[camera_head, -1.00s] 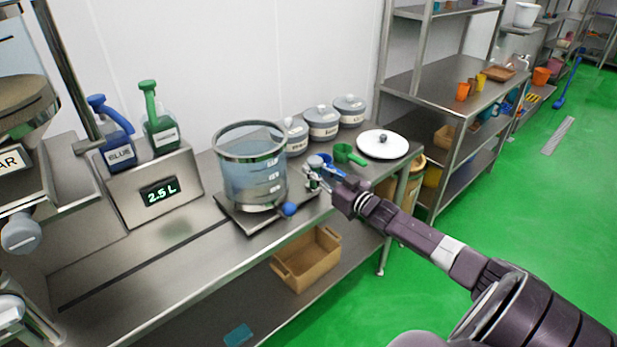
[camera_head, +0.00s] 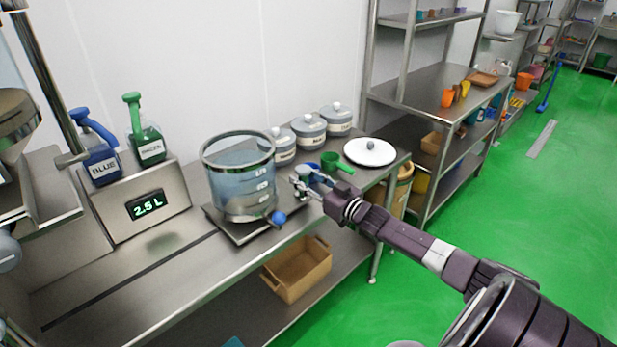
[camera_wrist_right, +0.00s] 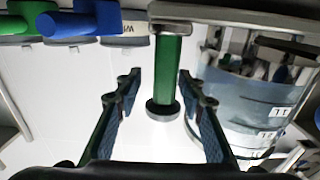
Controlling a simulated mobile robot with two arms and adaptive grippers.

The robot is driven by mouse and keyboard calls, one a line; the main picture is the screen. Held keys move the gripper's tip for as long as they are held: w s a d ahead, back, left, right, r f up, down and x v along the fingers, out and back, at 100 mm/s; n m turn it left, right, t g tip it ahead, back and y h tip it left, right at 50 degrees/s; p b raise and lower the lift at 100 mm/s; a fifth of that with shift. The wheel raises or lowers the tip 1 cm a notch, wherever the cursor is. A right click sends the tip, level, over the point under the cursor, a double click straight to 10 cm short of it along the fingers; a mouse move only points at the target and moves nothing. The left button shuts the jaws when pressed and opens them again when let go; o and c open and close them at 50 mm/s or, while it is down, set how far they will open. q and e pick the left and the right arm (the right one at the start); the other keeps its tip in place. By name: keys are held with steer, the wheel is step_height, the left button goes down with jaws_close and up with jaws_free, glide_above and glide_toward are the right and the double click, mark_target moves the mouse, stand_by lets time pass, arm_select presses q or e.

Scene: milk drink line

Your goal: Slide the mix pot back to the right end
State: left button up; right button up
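The mix pot (camera_head: 238,185) is a clear, metal-rimmed vessel holding bluish liquid. In the head view it stands upright on a flat steel plate (camera_head: 236,232) at the right end of a dark slot in the bench. A blue ball knob (camera_head: 279,218) is low on its front right. My right gripper (camera_head: 300,186) is just right of the pot. In the right wrist view its fingers (camera_wrist_right: 160,88) are spread, with an upright green grip (camera_wrist_right: 167,70) with grey ends showing between them; contact cannot be told. The pot (camera_wrist_right: 245,95) is on the right there. My left gripper is not in view.
A scale display (camera_head: 146,204) reads 2.5 L, with blue (camera_head: 97,155) and green (camera_head: 148,140) jugs behind. Lidded grey tubs (camera_head: 308,130), a green scoop (camera_head: 338,164) and a white lid (camera_head: 369,152) lie behind and right of my gripper. The bench left of the pot is clear.

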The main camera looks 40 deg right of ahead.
steer(key=s, duration=1.2)
steer(key=shift+d, duration=0.3)
steer(key=shift+f, duration=0.1)
steer(key=s+d+f+m+g+h, duration=0.15)
steer(key=s+f, duration=0.25)
steer(key=f, duration=0.7)
steer(key=s+d+f+g+h, duration=0.1)
steer(key=s+f+g+h, duration=0.2)
steer(key=f, duration=0.7)
steer(key=s+a+f+g+y, duration=0.1)
steer(key=s+a+f+g, duration=0.1)
steer(key=s+f, duration=0.45)
steer(key=s+a+f+g, duration=0.2)
steer(key=s+a+f, duration=0.15)
steer(key=f, duration=0.65)
steer(key=s+a+f+n+g+y, duration=0.1)
steer(key=s+a+f+g, duration=0.3)
steer(key=s+a+f, duration=0.6)
steer(key=s+a+f+n+g+y, duration=0.2)
steer(key=s+a+f+g, duration=0.2)
steer(key=s+a+f, duration=0.6)
steer(key=s+a, duration=0.6)
steer(key=s, duration=0.1)
steer(key=shift+s+a+n, duration=0.15)
steer(key=shift+a+n, duration=0.15)
steer(key=shift+n, duration=0.05)
